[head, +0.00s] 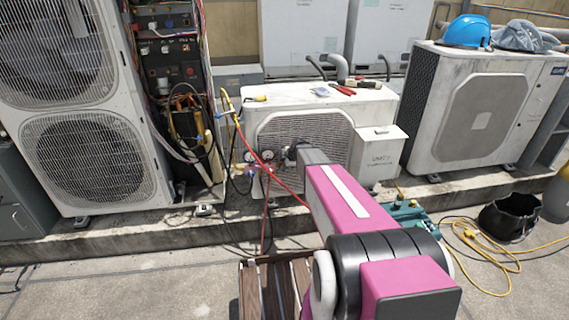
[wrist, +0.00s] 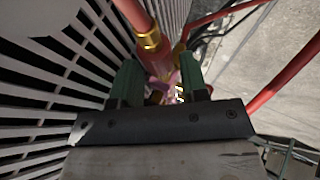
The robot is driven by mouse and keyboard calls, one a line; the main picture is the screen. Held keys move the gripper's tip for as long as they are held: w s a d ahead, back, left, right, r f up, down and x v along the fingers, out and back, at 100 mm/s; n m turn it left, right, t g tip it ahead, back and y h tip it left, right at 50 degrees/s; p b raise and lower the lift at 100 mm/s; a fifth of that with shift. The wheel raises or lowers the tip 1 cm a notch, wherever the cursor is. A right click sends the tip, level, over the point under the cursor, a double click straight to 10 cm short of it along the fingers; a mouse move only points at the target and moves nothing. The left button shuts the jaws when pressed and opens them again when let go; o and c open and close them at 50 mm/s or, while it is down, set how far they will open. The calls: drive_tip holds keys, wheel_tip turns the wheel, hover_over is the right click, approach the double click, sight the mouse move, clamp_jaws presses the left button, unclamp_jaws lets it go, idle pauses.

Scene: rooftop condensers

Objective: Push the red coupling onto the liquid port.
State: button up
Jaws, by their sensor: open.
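My gripper (wrist: 160,80) is open, with its two green fingers on either side of a narrow gap in the wrist view. A red hose with a brass collar (wrist: 149,41) runs down to this gap. Reddish and pink parts (wrist: 163,72) show between the fingers, but I cannot tell which is the red coupling or whether a finger touches it. In the head view my arm covers most of my gripper, close to the grille of the middle condenser (head: 290,97). The red hose (head: 284,186) hangs in front of this unit. I cannot make out the liquid port.
Gauges (head: 250,156) hang at the middle condenser's left side. Red-handled tools (head: 342,89) lie on its top. A blue helmet (head: 466,31) sits on the right condenser. A yellow cord (head: 484,245) and black bucket (head: 509,217) occupy the right floor. The left foreground floor is mostly clear.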

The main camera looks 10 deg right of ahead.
clamp_jaws()
drive_tip(key=shift+d, duration=0.35)
idle(0.6)
drive_tip(key=shift+d, duration=2.1)
drive_tip(key=c, duration=0.7)
unclamp_jaws()
drive_tip(key=shift+r, duration=0.1)
clamp_jaws()
